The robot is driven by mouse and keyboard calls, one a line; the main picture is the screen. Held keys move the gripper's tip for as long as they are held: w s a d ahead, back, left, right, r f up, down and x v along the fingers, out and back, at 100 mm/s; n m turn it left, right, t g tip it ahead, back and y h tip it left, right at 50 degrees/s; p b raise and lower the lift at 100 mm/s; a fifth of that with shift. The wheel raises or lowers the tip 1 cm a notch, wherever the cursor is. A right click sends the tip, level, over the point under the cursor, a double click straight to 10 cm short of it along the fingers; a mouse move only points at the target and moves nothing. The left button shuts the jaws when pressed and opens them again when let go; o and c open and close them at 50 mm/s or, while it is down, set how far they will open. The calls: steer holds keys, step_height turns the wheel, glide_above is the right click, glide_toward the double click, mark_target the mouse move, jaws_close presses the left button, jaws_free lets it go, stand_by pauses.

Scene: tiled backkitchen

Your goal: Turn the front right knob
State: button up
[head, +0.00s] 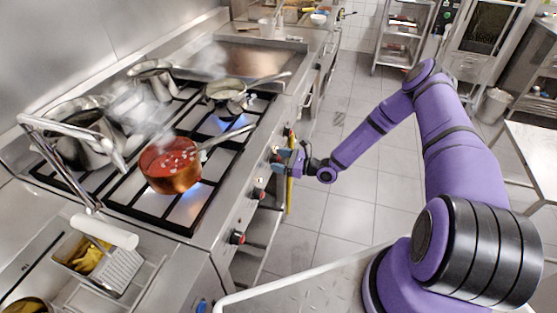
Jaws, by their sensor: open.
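The gas stove's front panel (225,222) carries a row of dark knobs with red marks. One knob (237,238) is nearest the camera, and a second knob (258,193) sits beyond it. My gripper (279,161) is farther along the row, at the panel, with its blue-grey fingers apart. It is around or right beside a knob there; that knob is mostly hidden, so I cannot tell if the fingers touch it. Another knob (289,132) shows just past the gripper. Which way the knob at my gripper points is not visible.
A red-filled copper pot (172,184) steams over a lit burner; its handle reaches toward the panel. A pan (226,97) stands over another flame. Steel pots stand behind. A yellow strip (290,195) hangs below my gripper. The tiled floor (345,215) to the right is free.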

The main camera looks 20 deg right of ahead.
steer(key=v, duration=1)
steer(key=shift+d, duration=0.1)
steer(key=s+a+r+n+g+h, duration=0.15)
steer(key=s+r+n+g, duration=0.35)
steer(key=r, duration=0.6)
steer(key=s+a+r+n+g+h, duration=0.1)
steer(key=r+n+g+h, duration=0.2)
steer(key=r+n, duration=0.55)
steer(key=s+a+r+n+g+h, duration=0.2)
steer(key=s+r+n+g, duration=0.15)
steer(key=r, duration=1.05)
steer(key=s+d+r+n+t+h, duration=0.3)
steer(key=s+r+n+t+h, duration=0.3)
steer(key=s+r, duration=1.3)
steer(key=s+n+h, duration=0.1)
steer(key=s+h, duration=0.1)
steer(key=s, duration=0.1)
